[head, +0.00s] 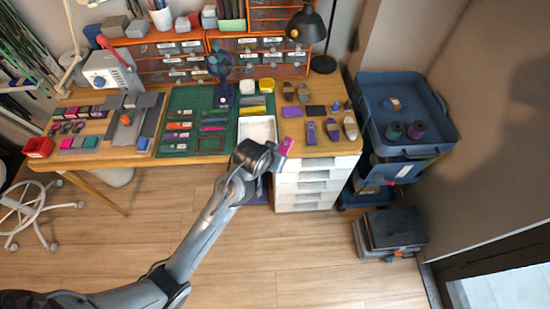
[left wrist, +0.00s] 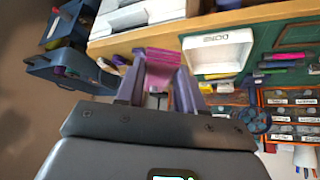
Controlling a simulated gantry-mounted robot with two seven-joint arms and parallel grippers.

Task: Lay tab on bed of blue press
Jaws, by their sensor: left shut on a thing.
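My left gripper (head: 279,152) is over the front edge of the workbench, right of the white tray. It is shut on a magenta tab (head: 287,145), which sticks out past the fingertips. In the left wrist view the tab (left wrist: 158,76) shows between the two fingers. The blue press (head: 222,72) stands upright at the back of the green mat, left of and beyond the gripper. It also shows in the left wrist view (left wrist: 257,121). My right gripper is not in view.
The white tray (head: 241,131), marked DONE in the left wrist view, lies between gripper and press. Strips lie on the green mat (head: 191,142). A black lamp (head: 306,27) and orange drawers (head: 283,70) stand behind. Purple pieces and sandal-like items lie on the right.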

